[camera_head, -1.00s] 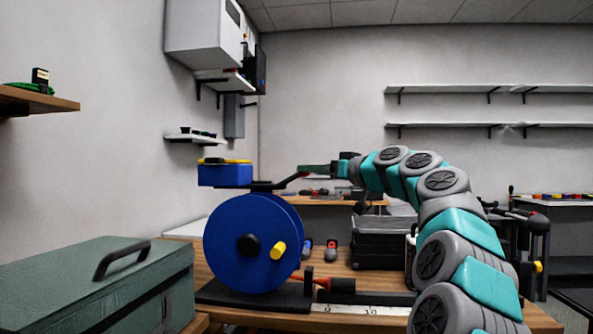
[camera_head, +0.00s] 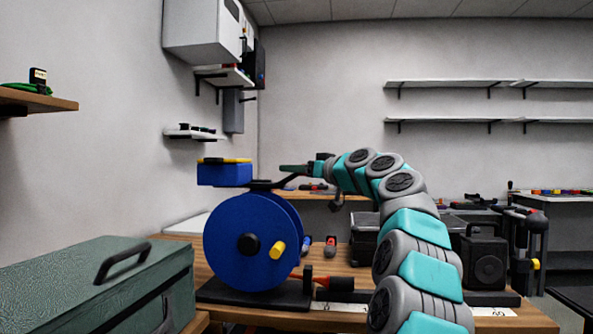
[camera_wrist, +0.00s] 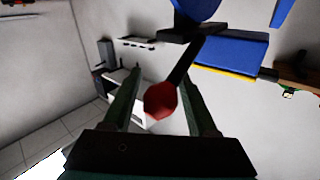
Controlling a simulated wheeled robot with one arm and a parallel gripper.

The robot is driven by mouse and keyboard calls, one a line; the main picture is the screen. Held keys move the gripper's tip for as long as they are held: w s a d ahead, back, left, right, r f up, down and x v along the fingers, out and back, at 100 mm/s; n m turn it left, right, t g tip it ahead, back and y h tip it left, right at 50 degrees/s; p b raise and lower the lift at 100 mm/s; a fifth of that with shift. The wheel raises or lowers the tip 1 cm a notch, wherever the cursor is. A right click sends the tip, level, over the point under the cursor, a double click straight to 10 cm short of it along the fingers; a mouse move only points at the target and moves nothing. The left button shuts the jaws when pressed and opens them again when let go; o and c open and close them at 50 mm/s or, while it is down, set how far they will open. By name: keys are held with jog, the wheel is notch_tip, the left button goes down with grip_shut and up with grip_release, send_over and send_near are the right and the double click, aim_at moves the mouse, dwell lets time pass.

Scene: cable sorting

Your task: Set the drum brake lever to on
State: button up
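The blue cable drum (camera_head: 240,240) stands upright on a dark base on the bench, with a yellow handle (camera_head: 278,250) on its face. The black brake lever (camera_head: 262,185) sticks out to the right from the drum's top. In the wrist view the lever (camera_wrist: 186,62) ends in a red knob (camera_wrist: 160,101). My gripper (camera_head: 290,170) is at the lever's outer end. In the wrist view my gripper (camera_wrist: 162,78) is open, its two dark fingers on either side of the red knob with gaps showing. The knob is not visible in the head view.
A blue box with yellow trim (camera_head: 224,174) is left of the lever, close to the drum top. A green toolbox (camera_head: 100,285) fills the front left. A black speaker-like box (camera_head: 484,262) stands right of my arm.

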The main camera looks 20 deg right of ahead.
grip_shut()
dwell(1.1)
